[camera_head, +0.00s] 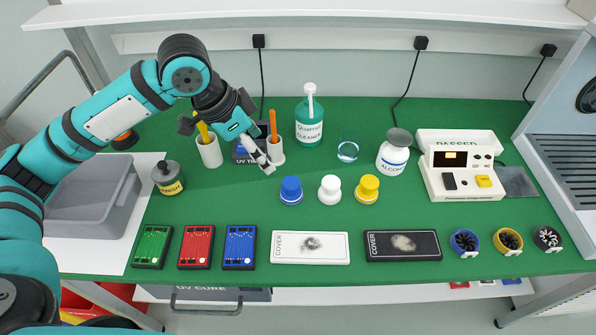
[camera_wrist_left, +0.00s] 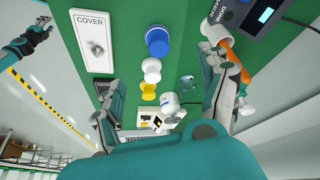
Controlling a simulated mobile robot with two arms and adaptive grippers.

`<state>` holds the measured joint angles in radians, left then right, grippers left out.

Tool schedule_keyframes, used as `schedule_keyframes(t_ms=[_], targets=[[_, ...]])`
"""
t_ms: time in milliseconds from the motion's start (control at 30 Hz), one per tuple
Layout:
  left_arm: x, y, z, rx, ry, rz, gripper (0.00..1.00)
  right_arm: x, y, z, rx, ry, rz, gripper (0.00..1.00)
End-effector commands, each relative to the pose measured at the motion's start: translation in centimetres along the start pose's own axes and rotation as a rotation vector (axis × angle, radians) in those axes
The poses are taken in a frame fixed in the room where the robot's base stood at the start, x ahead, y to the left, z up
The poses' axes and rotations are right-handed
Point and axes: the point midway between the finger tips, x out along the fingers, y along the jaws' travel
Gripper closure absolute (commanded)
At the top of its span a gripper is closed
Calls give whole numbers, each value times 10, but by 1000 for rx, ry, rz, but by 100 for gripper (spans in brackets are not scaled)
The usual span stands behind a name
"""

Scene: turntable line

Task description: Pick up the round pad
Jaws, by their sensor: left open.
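I cannot single out a round pad for certain. The only grey round piece is a disc-like top (camera_head: 399,137) on the white alcohol bottle (camera_head: 393,160); whether it is a pad or a cap I cannot tell. My left gripper (camera_head: 262,155) is open and empty above the back left of the green table, by the pen cups. In the left wrist view its fingers (camera_wrist_left: 165,95) are spread apart, with the alcohol bottle (camera_wrist_left: 170,107) beyond them. My right gripper (camera_wrist_left: 38,28) shows small at the upper left of the wrist view; its jaws are unclear.
A glass (camera_head: 347,150) and green cleaner bottle (camera_head: 309,125) stand behind. Smudged covers (camera_head: 310,258) (camera_head: 403,259), boards (camera_head: 196,247) and fans (camera_head: 508,242) line the front. A tester (camera_head: 461,184) is at right.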

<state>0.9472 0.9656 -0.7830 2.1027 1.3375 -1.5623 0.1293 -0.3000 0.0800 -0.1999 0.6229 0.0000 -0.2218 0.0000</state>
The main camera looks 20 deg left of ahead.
Motion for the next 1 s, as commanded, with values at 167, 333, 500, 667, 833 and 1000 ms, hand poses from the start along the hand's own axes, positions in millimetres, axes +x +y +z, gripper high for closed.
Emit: schedule_keyframes(t_ms=[167,333,500,667,833,1000], targets=[[17,0,1,-2,-5,4,23,-1,0,2,0,-2,-1,60],[54,1,1,-2,-5,4,23,-3,0,1,0,-1,0,60],[90,1,0,-3,-3,3,23,-5,0,1,0,-1,0,60],[114,0,0,-1,-3,1,23,-6,0,0,0,-1,0,60],[124,0,0,-1,-1,1,23,-8,0,0,0,-1,0,60],[145,5,-2,-1,-4,3,23,-14,0,0,0,-1,0,60]])
